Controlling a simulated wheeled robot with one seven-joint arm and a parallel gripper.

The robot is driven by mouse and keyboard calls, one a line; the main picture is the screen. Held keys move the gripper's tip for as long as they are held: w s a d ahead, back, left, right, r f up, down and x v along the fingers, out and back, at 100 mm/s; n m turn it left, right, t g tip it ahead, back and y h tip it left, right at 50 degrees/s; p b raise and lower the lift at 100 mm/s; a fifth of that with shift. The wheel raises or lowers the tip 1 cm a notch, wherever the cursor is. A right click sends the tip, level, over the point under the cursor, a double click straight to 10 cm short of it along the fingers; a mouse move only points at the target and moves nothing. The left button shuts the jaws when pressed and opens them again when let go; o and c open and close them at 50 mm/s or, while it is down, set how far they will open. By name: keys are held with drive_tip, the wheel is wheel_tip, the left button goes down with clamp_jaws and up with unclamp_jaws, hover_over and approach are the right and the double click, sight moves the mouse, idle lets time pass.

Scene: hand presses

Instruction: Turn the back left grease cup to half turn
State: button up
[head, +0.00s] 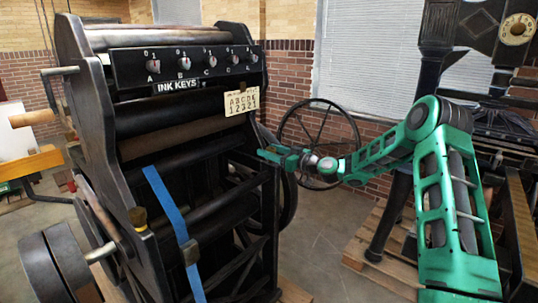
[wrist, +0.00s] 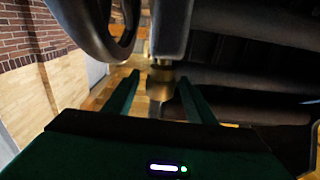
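My green gripper (head: 268,154) reaches from the right to the rear right side of the black press in the head view. In the wrist view its two fingers (wrist: 160,78) are open. A small brass grease cup (wrist: 160,84) shows between them, below a grey metal part, with a gap on each side; neither finger visibly touches it. That cup is hidden in the head view. Another brass grease cup (head: 138,217) sits on the near left side of the press. I cannot read a turn mark on either cup.
The press has an ink key panel (head: 185,67) and a blue strap (head: 172,213). A spoked flywheel (head: 318,143) stands behind my gripper, and a dark wheel rim (wrist: 92,28) is close by in the wrist view. Floor between press and pallet (head: 372,262) is clear.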

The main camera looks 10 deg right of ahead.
drive_tip(key=v, duration=1)
drive_tip(key=shift+s+d, duration=0.25)
drive_tip(key=shift+a+f, duration=0.1)
